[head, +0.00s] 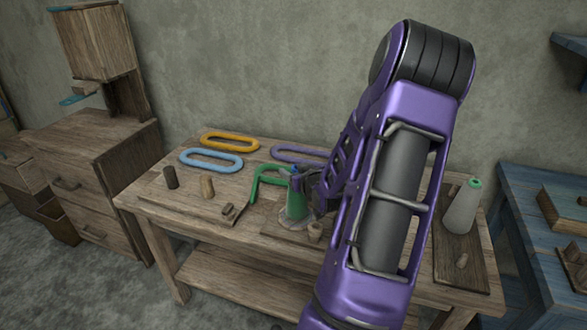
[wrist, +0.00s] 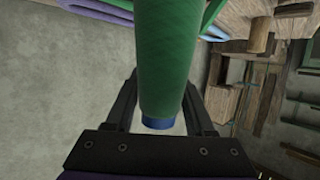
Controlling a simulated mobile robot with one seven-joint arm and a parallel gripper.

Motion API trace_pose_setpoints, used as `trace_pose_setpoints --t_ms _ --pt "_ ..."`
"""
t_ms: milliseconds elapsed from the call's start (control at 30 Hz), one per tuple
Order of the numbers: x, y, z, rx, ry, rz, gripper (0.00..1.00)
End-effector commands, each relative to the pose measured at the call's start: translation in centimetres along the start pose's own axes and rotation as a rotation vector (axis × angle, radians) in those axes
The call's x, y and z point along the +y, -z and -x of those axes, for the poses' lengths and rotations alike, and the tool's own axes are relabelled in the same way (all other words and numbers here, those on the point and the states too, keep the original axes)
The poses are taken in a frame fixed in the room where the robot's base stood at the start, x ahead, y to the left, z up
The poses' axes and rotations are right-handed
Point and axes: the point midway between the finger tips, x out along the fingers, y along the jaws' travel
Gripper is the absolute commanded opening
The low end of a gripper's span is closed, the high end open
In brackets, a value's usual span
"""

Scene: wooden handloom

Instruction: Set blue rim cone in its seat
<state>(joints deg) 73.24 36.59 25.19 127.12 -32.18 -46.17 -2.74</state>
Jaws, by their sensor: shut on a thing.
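The blue rim cone (head: 297,203) is a green thread cone with a blue tip, upright over a small board (head: 272,219) on the bench. My gripper (head: 314,187) comes from the right and is shut on it near its upper part. In the wrist view the green cone (wrist: 165,55) runs between the two fingers, with its blue rim (wrist: 157,124) near the palm. The cone's foot is close to a pale round patch on the board; I cannot tell whether it touches. My arm hides the bench right of the cone.
Yellow (head: 229,141), light blue (head: 210,160) and purple (head: 295,153) loops lie behind. A grey cone with green rim (head: 463,207) stands on the right board (head: 447,250).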

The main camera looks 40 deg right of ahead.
Motion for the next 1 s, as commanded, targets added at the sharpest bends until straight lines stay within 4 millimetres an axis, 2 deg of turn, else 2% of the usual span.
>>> trace_pose_setpoints --t_ms 367,400,567,1000 --pt "0.02 -0.44 -0.19 0.002 -0.001 0.001 0.0" --pt "0.02 -0.45 -0.19 0.002 -0.001 0.001 0.61" --pt "0.02 -0.46 -0.18 0.001 -0.001 0.001 0.89" --pt "-0.04 -0.33 -0.26 0.0 0.0 0.001 0.89"
